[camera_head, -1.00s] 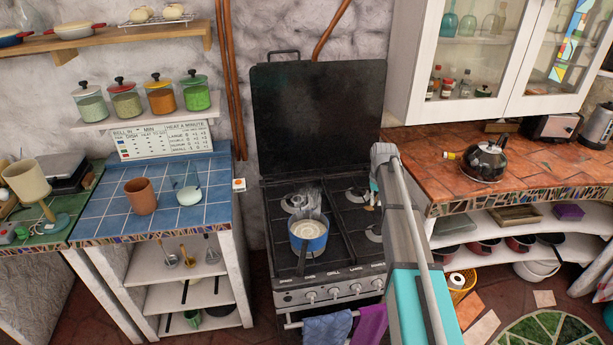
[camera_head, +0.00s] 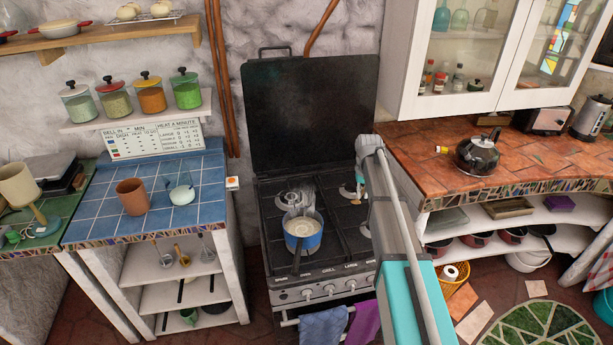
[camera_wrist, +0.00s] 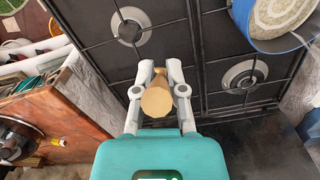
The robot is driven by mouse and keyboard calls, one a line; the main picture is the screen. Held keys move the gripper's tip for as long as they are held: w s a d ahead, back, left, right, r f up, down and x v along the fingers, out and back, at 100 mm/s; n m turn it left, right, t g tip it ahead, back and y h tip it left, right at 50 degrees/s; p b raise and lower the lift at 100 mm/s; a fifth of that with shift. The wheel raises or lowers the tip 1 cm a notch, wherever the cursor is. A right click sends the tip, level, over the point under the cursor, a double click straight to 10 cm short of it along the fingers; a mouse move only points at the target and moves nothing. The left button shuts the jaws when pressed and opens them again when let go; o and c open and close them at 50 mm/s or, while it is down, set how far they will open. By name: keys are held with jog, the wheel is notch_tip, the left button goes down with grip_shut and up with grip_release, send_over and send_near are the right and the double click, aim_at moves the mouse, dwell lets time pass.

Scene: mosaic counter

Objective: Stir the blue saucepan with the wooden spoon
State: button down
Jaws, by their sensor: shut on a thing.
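The blue saucepan (camera_head: 303,241) stands on the front left of the stove, its dark handle pointing towards the front edge. It holds pale, creamy contents, and faint steam shows above it. In the wrist view, part of the saucepan (camera_wrist: 241,22) shows at the top right. My gripper (camera_wrist: 159,78) is shut on the wooden spoon (camera_wrist: 157,99), whose rounded tan end faces the wrist camera. The rest of the spoon is mostly hidden. The gripper is over the stove, beside the saucepan and apart from it. In the head view my arm mostly hides the gripper.
The black stove (camera_head: 338,226) has bare burners around the saucepan and a raised lid behind. A blue-tiled counter (camera_head: 108,216) with a terracotta cup (camera_head: 132,197) and a glass beaker is on the left. A red-tiled counter (camera_head: 425,160) with a black kettle (camera_head: 478,154) is on the right.

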jog(key=s+a+r+n+g+p, duration=0.1)
jog(key=s+a+r+p, duration=0.3)
jog(key=a, duration=0.5)
jog(key=s+a+r+n+g+p, duration=0.1)
jog(key=s+a+r+p, duration=0.4)
jog(key=a+r+p, duration=0.2)
jog(key=shift+a+r+n+h, duration=0.35)
jog(key=shift+a+r, duration=0.4)
jog(key=shift+a, duration=0.5)
jog(key=shift+s+f, duration=0.1)
jog(key=shift+f, duration=0.15)
jog(key=w+a+b+x, duration=0.1)
jog(key=w+b+x, duration=0.1)
jog(key=b+x, duration=0.9)
jog(key=shift+w+f+b, duration=0.25)
jog(key=shift+f+b, duration=0.25)
jog(key=shift+b, duration=0.05)
jog(key=shift+s+d, duration=0.1)
jog(key=shift+s, duration=0.05)
